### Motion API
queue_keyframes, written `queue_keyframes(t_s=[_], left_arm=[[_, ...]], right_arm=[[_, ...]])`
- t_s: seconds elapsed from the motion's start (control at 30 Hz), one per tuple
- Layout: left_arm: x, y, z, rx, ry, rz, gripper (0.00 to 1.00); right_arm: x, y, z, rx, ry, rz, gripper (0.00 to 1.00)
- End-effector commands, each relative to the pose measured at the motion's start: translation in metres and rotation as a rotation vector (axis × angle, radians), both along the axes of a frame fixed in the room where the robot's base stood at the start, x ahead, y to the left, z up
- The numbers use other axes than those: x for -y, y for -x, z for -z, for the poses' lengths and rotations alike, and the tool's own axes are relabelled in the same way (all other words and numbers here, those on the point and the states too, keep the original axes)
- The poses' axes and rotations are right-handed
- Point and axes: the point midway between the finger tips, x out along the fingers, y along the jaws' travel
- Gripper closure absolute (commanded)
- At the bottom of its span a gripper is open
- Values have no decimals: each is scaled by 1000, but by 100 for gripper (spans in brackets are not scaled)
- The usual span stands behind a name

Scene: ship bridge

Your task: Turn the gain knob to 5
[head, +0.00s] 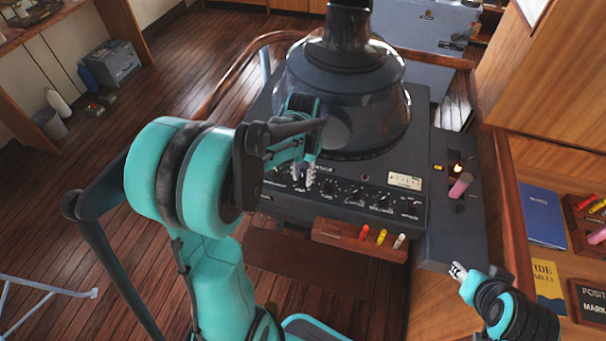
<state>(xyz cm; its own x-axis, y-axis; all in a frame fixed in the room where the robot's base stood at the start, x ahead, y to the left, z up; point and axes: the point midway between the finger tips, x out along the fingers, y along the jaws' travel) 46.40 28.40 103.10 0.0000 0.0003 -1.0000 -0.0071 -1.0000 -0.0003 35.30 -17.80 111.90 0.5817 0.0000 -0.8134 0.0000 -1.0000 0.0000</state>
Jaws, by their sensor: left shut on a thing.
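The dark console panel (268,197) carries a row of knobs along its sloped front, below the domed hood. My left gripper (303,181) points down at the left part of this row and is shut on a knob there. The fingers mostly hide that knob, and its label and setting cannot be read, so I cannot confirm that it is the gain knob. Other knobs (356,194) stand free to the right. My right gripper (458,270) is at the lower right, beside the console and away from the knobs; whether its fingers are open or shut is unclear.
The large domed hood (345,95) rises just behind the knob row. A small wooden tray (340,233) with red, yellow and white pieces juts out below. A pink cylinder (460,186) stands on the right side panel. A blue book (541,215) lies on the right desk.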

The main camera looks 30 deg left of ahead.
Motion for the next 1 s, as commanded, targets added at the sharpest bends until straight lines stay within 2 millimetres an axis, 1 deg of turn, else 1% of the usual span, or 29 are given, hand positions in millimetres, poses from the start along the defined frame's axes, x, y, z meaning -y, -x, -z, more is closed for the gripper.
queue_keyframes(t_s=[0.3, 0.5, 0.73, 1.0], left_arm=[[0, 0, 0, 1, 0, 278, 100], [0, 0, 0, 1, 0, 410, 100], [0, 0, 0, 1, 0, 504, 100], [0, 0, 0, 1, 0, 543, 100]], right_arm=[[0, 0, 1, 0, 0, 0, 60], [0, 0, 2, 0, 0, 0, 60], [0, 0, 2, 0, 0, 0, 60], [0, 0, 2, 0, 0, 0, 60]])
